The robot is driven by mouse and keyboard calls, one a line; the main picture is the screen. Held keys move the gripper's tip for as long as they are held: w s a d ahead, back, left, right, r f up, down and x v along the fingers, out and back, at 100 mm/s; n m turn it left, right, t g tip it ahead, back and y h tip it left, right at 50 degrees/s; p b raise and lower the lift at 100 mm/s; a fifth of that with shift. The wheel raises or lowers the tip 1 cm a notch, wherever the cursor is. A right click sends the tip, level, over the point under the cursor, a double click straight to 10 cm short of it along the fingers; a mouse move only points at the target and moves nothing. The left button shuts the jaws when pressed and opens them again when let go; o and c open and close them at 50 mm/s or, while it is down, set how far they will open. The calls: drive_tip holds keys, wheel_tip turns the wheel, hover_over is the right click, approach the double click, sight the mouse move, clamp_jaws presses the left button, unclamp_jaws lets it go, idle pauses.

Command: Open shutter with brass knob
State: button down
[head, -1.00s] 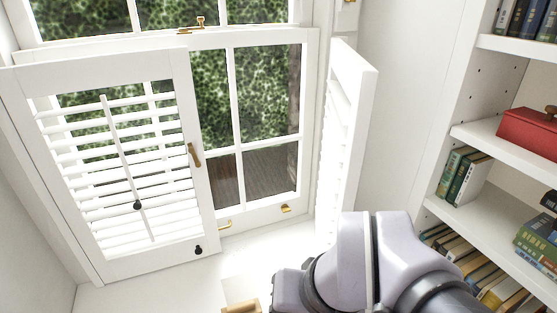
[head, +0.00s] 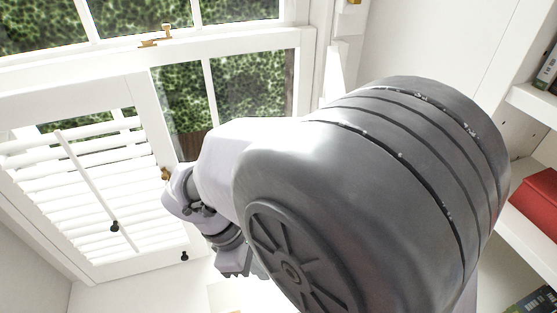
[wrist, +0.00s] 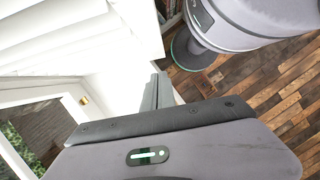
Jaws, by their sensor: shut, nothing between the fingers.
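The left louvred white shutter (head: 140,115) stands in front of the left part of the window. Its brass knob (head: 165,173) shows at the shutter's right edge, partly covered by my arm. My gripper (wrist: 157,88) is shut and empty in the wrist view. White louvres (wrist: 60,40) show beyond it at upper left; I cannot tell which shutter they belong to. In the head view my arm crosses the window, and my fingertips cannot be made out. No contact between gripper and knob shows.
Two dark knobs (head: 114,226) sit on the left shutter. The right shutter (head: 335,70) is mostly hidden by my arm. White shelves with a red box (head: 538,205) stand at right. The wrist view shows plank floor (wrist: 270,90) and a brass window fitting (wrist: 84,100).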

drive_tip(key=s+d+f+b, duration=0.2)
drive_tip(key=d+f+b, duration=0.2)
drive_tip(key=d+f, duration=0.3)
drive_tip(key=shift+s+d+f, duration=0.35)
drive_tip(key=shift+f, duration=0.45)
